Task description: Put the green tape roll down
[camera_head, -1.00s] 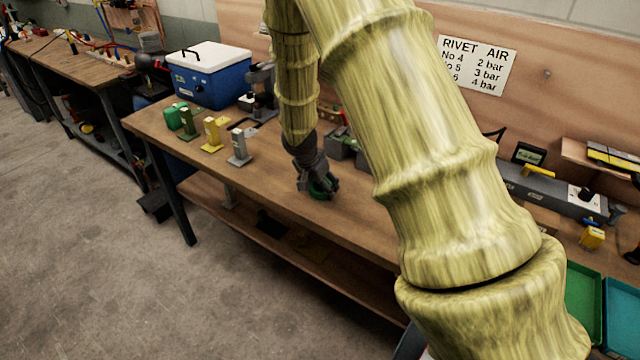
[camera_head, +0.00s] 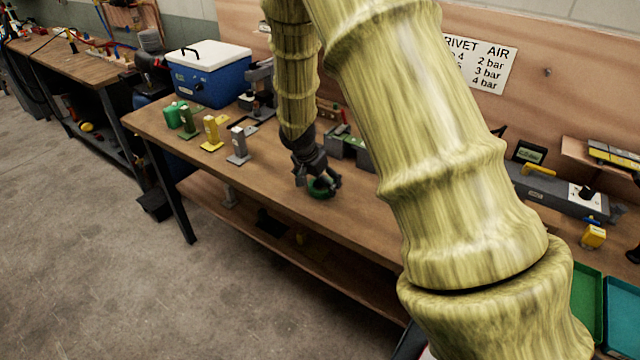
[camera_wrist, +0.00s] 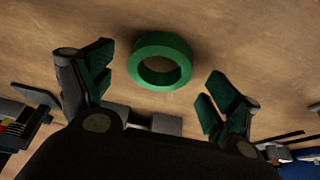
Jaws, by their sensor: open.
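The green tape roll (camera_wrist: 160,60) lies flat on the wooden bench top in the wrist view, its hole facing up. It also shows in the head view (camera_head: 321,189), partly covered by my gripper. My gripper (camera_wrist: 155,88) is open, with one dark finger on each side of the roll and a gap on both sides. In the head view my gripper (camera_head: 316,180) is just above the roll at the bench's middle. Nothing is held between the fingers.
Green, yellow and grey stands (camera_head: 212,132) are on the bench to the left, near a blue cooler with a white lid (camera_head: 208,78). Grey boxes (camera_head: 345,146) stand behind my gripper. Bare wood (camera_head: 352,215) lies in front and to the right. Green and teal trays (camera_head: 622,318) are at far right.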

